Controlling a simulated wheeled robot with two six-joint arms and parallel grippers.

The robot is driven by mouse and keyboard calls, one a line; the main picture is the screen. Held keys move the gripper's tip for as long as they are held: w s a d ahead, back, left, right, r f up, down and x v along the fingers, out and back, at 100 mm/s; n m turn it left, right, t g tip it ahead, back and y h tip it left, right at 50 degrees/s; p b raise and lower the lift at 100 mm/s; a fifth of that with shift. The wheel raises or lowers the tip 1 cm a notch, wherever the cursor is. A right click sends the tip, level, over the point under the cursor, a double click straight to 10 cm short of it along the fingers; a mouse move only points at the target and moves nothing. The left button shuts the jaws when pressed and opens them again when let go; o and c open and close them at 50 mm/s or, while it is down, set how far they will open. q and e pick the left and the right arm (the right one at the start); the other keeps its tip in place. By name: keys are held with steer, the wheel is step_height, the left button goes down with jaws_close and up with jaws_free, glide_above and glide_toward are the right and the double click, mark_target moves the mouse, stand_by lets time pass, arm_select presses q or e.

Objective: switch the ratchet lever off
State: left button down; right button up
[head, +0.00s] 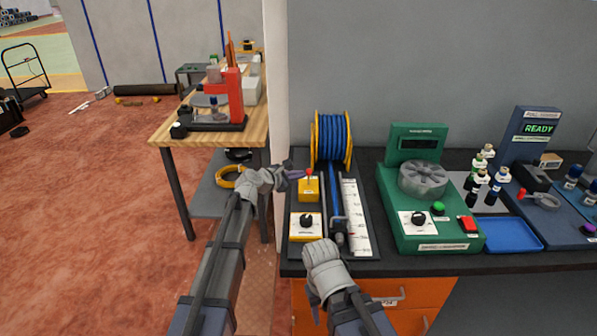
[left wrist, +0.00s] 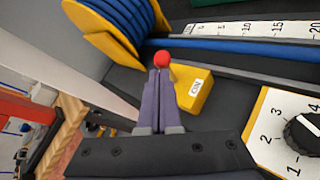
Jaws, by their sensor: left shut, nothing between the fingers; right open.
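The ratchet lever shows as a red ball knob (head: 309,172) on a yellow block (head: 308,191) at the left of the reel station. In the left wrist view the red knob (left wrist: 162,58) stands just beyond my fingertips, and the yellow block (left wrist: 194,92) beside them bears a label that seems to read ON. My left gripper (head: 297,174) is shut and empty, its purple fingers (left wrist: 160,75) close to the knob on its left side. I cannot tell whether they touch. The lever's stem is hidden. My right gripper (head: 325,262) is open, low in front of the station, its fingers mostly hidden.
A blue hose reel (head: 332,138) stands behind the lever. A numbered dial (head: 306,222) sits in front of it, and a white ruler strip (head: 355,215) lies to the right. A green machine (head: 430,235) stands farther right. A wooden workbench (head: 170,132) is at the left.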

arm_select(q)
steer(key=w+g+p, duration=0.1)
steer(key=r+n+g+p, duration=0.1)
steer(key=p, duration=0.1)
steer(key=w+p, duration=0.1)
steer(key=shift+w+r+g+y+p, duration=0.3)
steer(key=shift+w+g+y, duration=0.05)
steer(key=shift+g+y, duration=0.05)
steer(key=shift+w+n+g+p, duration=0.45)
steer(key=shift+n+g+p, duration=0.05)
steer(key=shift+g+p, duration=0.15)
steer(key=shift+f, duration=0.2)
steer(key=shift+s+f, duration=0.1)
steer(key=shift+f, duration=0.05)
steer(key=shift+r, duration=0.2)
steer(key=shift+r+p, duration=0.7)
steer(key=shift+p, duration=0.05)
